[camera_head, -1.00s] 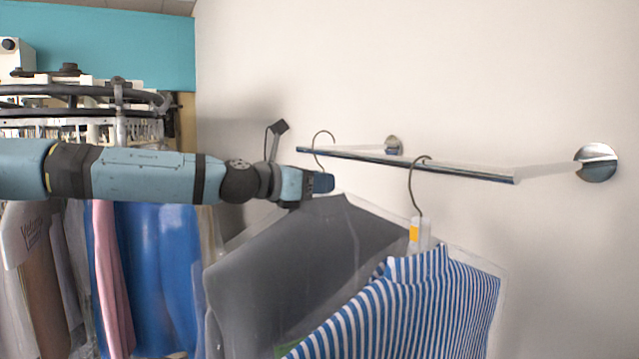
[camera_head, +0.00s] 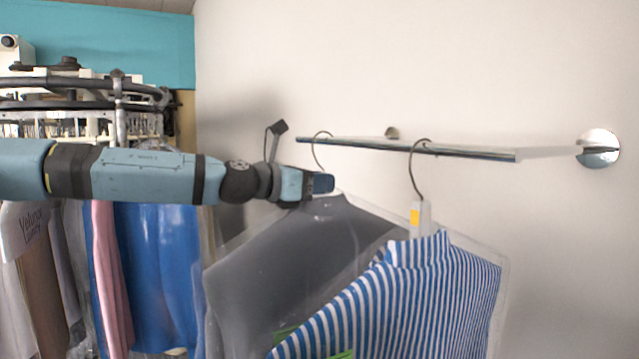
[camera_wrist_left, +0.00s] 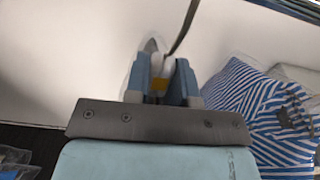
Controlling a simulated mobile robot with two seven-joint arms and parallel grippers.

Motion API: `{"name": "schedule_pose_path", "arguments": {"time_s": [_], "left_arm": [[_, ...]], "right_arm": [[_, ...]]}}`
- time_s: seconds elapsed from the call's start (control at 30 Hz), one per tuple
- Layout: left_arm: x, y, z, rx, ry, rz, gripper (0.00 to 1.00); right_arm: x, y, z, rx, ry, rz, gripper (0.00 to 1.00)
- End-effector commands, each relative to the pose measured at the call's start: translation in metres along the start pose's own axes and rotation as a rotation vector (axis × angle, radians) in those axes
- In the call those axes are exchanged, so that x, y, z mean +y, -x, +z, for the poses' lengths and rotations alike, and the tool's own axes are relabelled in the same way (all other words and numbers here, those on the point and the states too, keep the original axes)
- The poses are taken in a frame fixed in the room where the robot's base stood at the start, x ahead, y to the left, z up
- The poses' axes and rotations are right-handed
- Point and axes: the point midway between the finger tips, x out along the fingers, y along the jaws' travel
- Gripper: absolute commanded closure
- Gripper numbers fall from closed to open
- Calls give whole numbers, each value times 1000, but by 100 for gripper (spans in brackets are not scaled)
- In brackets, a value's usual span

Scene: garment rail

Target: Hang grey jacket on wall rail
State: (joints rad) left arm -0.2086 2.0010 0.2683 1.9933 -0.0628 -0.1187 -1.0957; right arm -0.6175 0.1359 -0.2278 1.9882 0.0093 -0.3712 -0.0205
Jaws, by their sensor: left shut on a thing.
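The grey jacket (camera_head: 290,255) hangs in a clear cover below my left gripper (camera_head: 325,183), at the left end of the wall rail (camera_head: 440,149). My left gripper is shut on the hanger's neck, just under the hook (camera_head: 318,150). The hook's curve is at the rail's left end; I cannot tell whether it rests on the bar. In the left wrist view the gripper (camera_wrist_left: 168,88) holds a white neck piece with a yellow tag, with the dark hook wire (camera_wrist_left: 184,28) rising above it. My right gripper is not in view.
A blue-and-white striped shirt (camera_head: 420,290) hangs on the rail to the right and partly covers the jacket. A round wall mount (camera_head: 599,149) holds the rail's right side. A conveyor rack with covered garments (camera_head: 155,270) stands at the left. The rail between the hooks is clear.

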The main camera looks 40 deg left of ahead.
Motion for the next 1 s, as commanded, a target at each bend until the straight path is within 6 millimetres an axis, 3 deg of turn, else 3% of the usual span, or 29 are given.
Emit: {"name": "schedule_pose_path", "arguments": {"time_s": [0.43,0.47,0.57,1.0], "left_arm": [[0,0,-2,-4,-2,1,100],[0,0,-2,-4,-2,1,70],[0,0,-2,-3,-1,1,47],[0,5,-4,0,-1,-1,47]], "right_arm": [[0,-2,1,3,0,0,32],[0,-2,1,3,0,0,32],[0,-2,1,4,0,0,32],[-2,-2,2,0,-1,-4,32]]}}
